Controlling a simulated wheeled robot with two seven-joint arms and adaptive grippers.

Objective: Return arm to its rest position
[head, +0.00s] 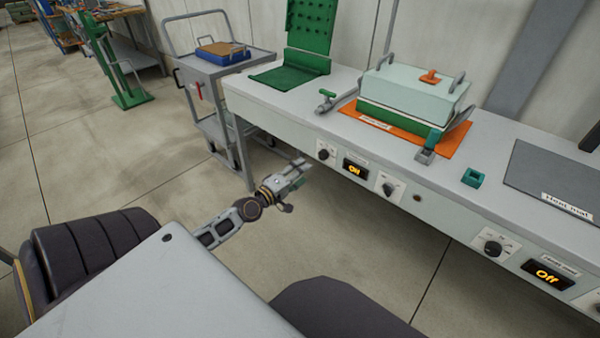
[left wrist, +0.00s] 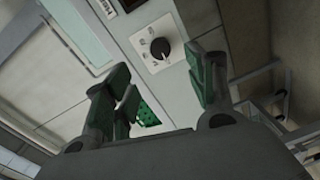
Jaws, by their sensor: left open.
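My left gripper (head: 297,174) is open and empty in the head view. It is in the air in front of the bench (head: 262,103), clear of its front panel. In the left wrist view, the two green-padded fingers of my left gripper (left wrist: 165,92) stand apart with nothing between them. A black knob (left wrist: 160,48) on the bench's front panel shows beyond the fingers. My right gripper is not in view.
The bench carries a pale box (head: 410,95) with an orange handle on an orange mat (head: 450,143), a teal block (head: 473,177) and a grey mat (head: 545,175). A grey cart (head: 195,75) stands left. Open floor (head: 110,170) lies left of the bench.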

